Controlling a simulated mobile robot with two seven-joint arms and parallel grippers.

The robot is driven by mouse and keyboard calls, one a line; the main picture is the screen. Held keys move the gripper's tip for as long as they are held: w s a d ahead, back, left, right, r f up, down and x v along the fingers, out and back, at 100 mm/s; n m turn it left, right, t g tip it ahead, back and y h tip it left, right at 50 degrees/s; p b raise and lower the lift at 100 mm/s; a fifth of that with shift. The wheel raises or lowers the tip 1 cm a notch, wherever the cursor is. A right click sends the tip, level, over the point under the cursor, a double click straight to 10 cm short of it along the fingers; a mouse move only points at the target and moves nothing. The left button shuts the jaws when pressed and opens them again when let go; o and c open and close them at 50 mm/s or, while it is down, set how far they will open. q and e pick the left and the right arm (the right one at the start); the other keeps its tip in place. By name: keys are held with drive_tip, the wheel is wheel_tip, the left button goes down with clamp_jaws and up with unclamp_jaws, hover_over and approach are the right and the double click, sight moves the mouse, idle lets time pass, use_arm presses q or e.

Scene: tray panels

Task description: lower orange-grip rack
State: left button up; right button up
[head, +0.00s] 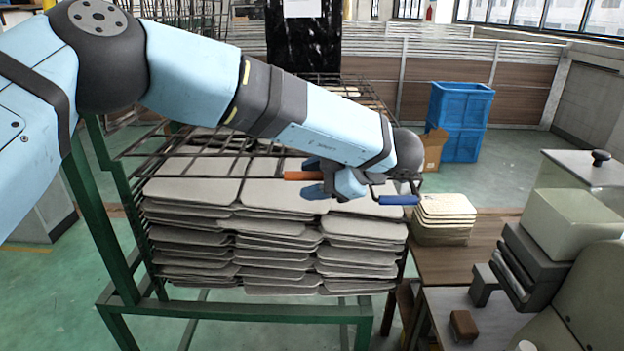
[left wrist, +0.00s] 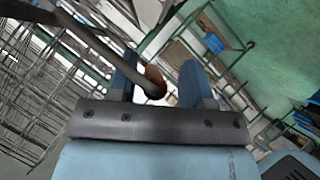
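The orange grip (head: 300,176) is a short bar end on the dark wire rack (head: 185,150), which extends over the stacked grey panels. My left gripper (head: 314,177) has one finger above and one below the orange grip. In the left wrist view the orange grip (left wrist: 155,82) lies between the two blue fingers (left wrist: 160,85), with a gap toward the right finger, so the gripper looks open around it. My left forearm hides part of the rack. A blue grip (head: 398,200) shows just right of my left wrist. My right gripper is not in view.
Several stacked grey panels (head: 270,240) sit in a green frame (head: 240,311). A smaller panel stack (head: 444,215) stands on the brown table (head: 480,258) at right. A beige machine (head: 580,225) is at far right. Blue crates (head: 460,115) stand behind on green floor.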

use_arm(q)
drive_tip(key=shift+s+d+r, duration=0.1)
drive_tip(key=shift+s+d, duration=0.05)
drive_tip(key=shift+d, duration=0.3)
drive_tip(key=b+v, duration=0.1)
drive_tip(key=v, duration=1.2)
drive_tip(key=shift+a, duration=0.15)
